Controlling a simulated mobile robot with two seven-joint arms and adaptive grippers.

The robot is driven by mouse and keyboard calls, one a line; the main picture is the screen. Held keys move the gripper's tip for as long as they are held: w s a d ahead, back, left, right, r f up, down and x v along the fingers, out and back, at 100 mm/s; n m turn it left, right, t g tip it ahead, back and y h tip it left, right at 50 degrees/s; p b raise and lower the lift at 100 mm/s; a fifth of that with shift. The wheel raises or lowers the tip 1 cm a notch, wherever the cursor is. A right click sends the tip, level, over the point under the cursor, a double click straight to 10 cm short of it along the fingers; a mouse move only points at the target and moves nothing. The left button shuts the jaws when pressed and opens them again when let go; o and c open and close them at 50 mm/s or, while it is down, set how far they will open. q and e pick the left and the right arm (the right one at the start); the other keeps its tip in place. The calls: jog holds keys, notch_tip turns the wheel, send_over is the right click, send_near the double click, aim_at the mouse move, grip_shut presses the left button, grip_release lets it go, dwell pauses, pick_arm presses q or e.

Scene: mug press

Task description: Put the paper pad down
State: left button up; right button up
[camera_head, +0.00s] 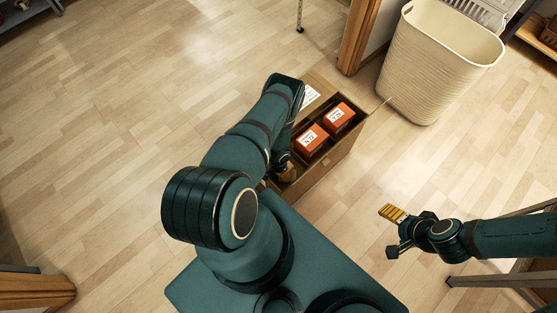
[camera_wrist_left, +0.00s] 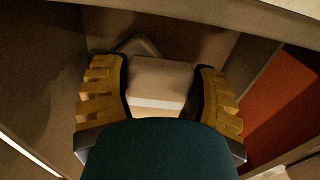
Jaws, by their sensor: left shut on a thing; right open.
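The paper pad (camera_wrist_left: 160,78) is a pale beige block with a whiter lower edge, seen in the left wrist view between my left gripper's (camera_wrist_left: 158,90) yellow-padded fingers. The gripper is shut on it, inside a compartment of the brown box (camera_head: 325,168). In the head view my left gripper (camera_head: 285,172) is at the near end of that box, mostly hidden by my arm, and the pad cannot be made out there. Whether the pad touches the box floor is not clear. My right gripper (camera_head: 393,233) is open and empty, above the floor at the right.
Two orange boxes with white labels (camera_head: 311,139) (camera_head: 339,117) stand in the brown box. A pale piece (camera_wrist_left: 139,46) lies behind the pad. A white printed label (camera_head: 308,98) is at the box's far side. A cream basket (camera_head: 432,65) stands back right.

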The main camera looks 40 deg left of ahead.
pick_arm(q)
jog(key=shift+f, duration=0.4)
jog(key=shift+f, duration=0.25)
jog(key=o, duration=0.9)
jog(key=shift+r, duration=0.25)
notch_tip(320, 180, up, 11)
jog(key=p, duration=0.3)
jog(key=shift+p, duration=0.4)
jog(key=shift+r, duration=0.7)
jog(key=shift+s, duration=0.15)
